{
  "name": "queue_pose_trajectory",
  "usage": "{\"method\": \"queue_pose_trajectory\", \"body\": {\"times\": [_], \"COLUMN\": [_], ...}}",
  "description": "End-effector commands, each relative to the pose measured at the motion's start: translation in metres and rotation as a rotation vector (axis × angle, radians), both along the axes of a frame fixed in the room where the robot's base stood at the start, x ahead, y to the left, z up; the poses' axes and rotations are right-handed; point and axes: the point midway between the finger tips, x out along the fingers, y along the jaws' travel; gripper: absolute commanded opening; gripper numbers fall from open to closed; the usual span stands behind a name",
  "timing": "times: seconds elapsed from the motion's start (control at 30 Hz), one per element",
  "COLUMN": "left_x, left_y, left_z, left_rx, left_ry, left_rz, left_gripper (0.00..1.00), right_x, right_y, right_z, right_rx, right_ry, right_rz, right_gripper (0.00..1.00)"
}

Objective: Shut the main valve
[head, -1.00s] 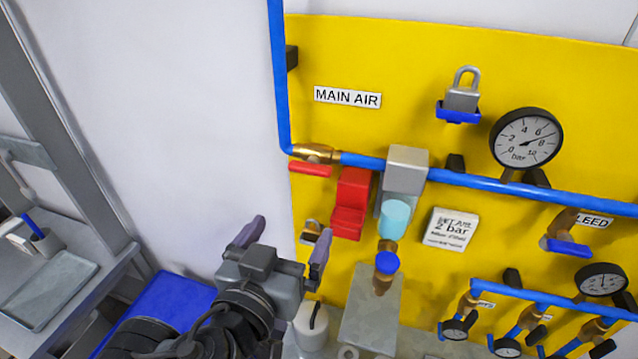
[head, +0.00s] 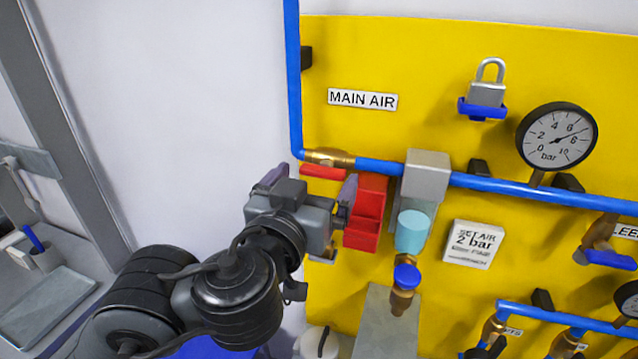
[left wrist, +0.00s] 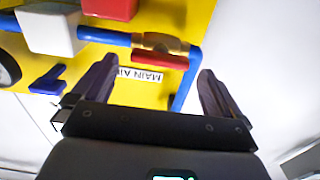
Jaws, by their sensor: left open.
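The main valve (head: 328,157) is a brass body in the blue pipe below the "MAIN AIR" label (head: 362,99). Its red lever (head: 322,172) lies along the pipe, just below the brass. My left gripper (head: 314,181) is open just in front of and below the lever, with one finger on each side. In the left wrist view, upside down, the lever (left wrist: 158,61) and brass body (left wrist: 161,43) show beyond the gap between the two dark fingers (left wrist: 158,72). I cannot tell whether a finger touches the lever. My right gripper is in neither current view.
A red box (head: 365,212) and a grey block (head: 427,175) sit close right of my left gripper. A padlock (head: 487,94) and a pressure gauge (head: 557,138) are further right on the yellow panel (head: 425,60). The white wall left of the panel is clear.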

Motion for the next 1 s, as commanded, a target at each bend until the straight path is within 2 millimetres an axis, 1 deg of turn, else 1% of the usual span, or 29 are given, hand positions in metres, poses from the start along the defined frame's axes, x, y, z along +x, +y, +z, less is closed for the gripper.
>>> {"method": "queue_pose_trajectory", "body": {"times": [0.1, 0.23, 0.4, 0.63, 0.9, 1.0], "left_x": [0.012, 0.02, 0.024, 0.024, 0.024, 0.024], "left_y": [-0.004, -0.007, -0.008, -0.008, -0.008, -0.008], "left_z": [-0.001, -0.001, 0.0, 0.0, 0.0, 0.0], "left_rx": [0.001, 0.001, 0.001, 0.001, 0.0, 0.0], "left_ry": [0.001, 0.001, 0.0, 0.001, 0.001, 0.001], "left_rz": [0.0, 0.001, 0.0, 0.0, 0.0, 0.0], "left_gripper": [1.0, 1.0, 1.0, 1.0, 0.59, 0.46], "right_x": [0.0, 0.0, 0.0, 0.0, 0.0, 0.001], "right_y": [0.0, 0.001, 0.002, 0.003, 0.003, 0.003], "right_z": [-0.005, -0.006, -0.007, -0.006, -0.006, -0.006], "right_rx": [0.001, 0.003, 0.008, 0.012, 0.012, 0.011], "right_ry": [0.0, -0.001, -0.001, 0.0, 0.0, 0.0], "right_rz": [-0.001, -0.003, -0.006, -0.009, -0.008, -0.008], "right_gripper": [0.43, 0.43, 0.43, 0.43, 0.43, 0.43]}}
